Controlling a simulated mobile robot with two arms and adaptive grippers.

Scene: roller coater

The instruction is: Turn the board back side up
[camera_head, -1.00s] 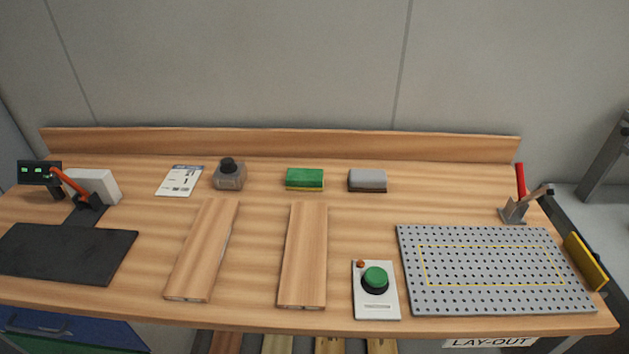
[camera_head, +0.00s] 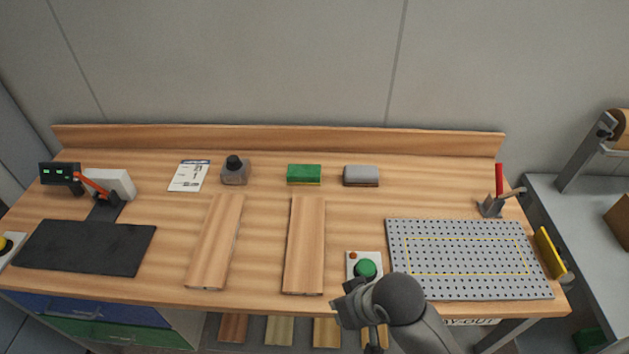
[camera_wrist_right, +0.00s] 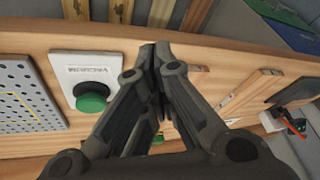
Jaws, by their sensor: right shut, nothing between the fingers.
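Two long wooden boards lie flat on the workbench, side by side: a left one (camera_head: 215,242) and a right one (camera_head: 305,245). Both show a plain wood face; I cannot tell from it which face is the back. My right gripper (camera_head: 374,342) is low in the head view, at the bench's front edge, right of the right board and apart from it. Its fingers (camera_wrist_right: 155,55) are shut and empty in the wrist view. My left gripper is not in view.
A vacuum box with a green button (camera_head: 365,268) stands beside my right gripper, partly hidden by it. A perforated grey plate (camera_head: 465,290) lies to the right. A black mat (camera_head: 85,247), a sponge (camera_head: 304,174) and a grey block (camera_head: 360,176) are also on the bench.

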